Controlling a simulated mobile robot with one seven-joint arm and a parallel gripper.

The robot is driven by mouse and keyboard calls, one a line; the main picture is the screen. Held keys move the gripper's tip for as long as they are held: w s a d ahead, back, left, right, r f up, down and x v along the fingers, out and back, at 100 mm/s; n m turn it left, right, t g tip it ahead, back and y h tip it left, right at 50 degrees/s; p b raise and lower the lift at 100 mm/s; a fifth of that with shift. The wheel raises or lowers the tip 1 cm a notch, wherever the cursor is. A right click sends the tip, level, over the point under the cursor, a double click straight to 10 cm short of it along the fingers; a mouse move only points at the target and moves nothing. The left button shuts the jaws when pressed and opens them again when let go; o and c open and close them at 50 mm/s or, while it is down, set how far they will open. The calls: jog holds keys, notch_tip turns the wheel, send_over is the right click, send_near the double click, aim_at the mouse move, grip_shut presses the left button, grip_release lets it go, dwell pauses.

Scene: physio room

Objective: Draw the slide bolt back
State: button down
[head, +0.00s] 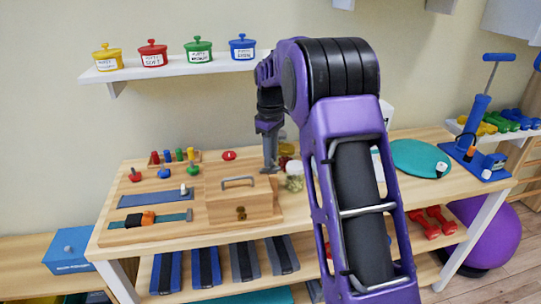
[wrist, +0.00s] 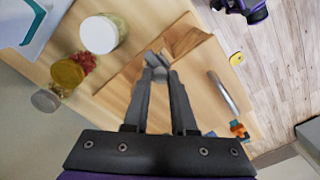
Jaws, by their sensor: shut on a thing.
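My gripper (head: 270,168) reaches down at the back right corner of a wooden box (head: 225,207) on the table. In the wrist view, the fingertips (wrist: 157,60) are together over the box's wooden edge. They are shut on a small grey piece, which I take to be the slide bolt's knob; the fingers hide most of it. How far the bolt is drawn cannot be seen. The box has a grey bar handle (head: 238,182) on top, apart from my gripper, and a brass catch (head: 241,213) on its front.
Jars (wrist: 99,34) stand close beside my gripper on the table. A board with colored pegs (head: 174,156) and a strap with an orange buckle (head: 148,219) lie left of the box. A teal disc (head: 420,157) lies to the right. A shelf with pots (head: 152,54) hangs above.

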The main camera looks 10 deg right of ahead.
jog(key=shift+d, duration=0.1)
dwell(0.8)
jog(key=shift+d+p, duration=0.6)
jog(key=shift+d, duration=0.95)
jog(key=c, duration=0.7)
grip_release()
jog(key=shift+d, duration=0.15)
jog(key=shift+c, duration=0.2)
jog(key=shift+r, duration=0.1)
notch_tip(320, 180, up, 17)
jog(key=p, duration=0.3)
